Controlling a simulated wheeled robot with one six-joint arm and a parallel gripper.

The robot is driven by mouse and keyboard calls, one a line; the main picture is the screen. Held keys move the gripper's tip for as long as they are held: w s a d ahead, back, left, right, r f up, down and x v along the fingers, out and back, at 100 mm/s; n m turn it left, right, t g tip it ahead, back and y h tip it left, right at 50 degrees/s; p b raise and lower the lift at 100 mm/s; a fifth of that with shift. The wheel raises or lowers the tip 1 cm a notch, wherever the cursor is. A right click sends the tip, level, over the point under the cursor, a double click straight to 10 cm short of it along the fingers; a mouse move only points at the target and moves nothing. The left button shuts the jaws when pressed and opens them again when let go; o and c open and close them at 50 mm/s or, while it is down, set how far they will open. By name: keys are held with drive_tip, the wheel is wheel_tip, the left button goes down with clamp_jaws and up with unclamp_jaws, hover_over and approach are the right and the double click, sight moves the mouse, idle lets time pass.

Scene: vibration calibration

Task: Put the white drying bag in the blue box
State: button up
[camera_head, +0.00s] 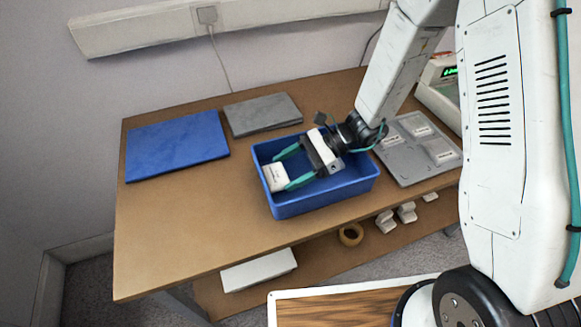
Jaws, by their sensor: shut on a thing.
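The white drying bag (274,178) is between the green fingers of my gripper (280,168), at the left end of the blue box (318,197). My gripper is shut on the bag and reaches down into the open box from the upper right. The bag appears within the box walls, near the left wall. I cannot tell whether it touches the box floor. The gripper and wrist hide part of the box's inside.
A blue mat (176,146) and a grey slab (263,114) lie on the wooden table (190,215) to the left and behind. A grey tray (404,172) with white packets is at right, near a device with a green display (449,71). A lower shelf holds small items.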

drive_tip(key=shift+f, duration=0.55)
drive_tip(key=o, duration=1)
drive_tip(key=shift+c, duration=0.2)
drive_tip(key=shift+r, duration=0.15)
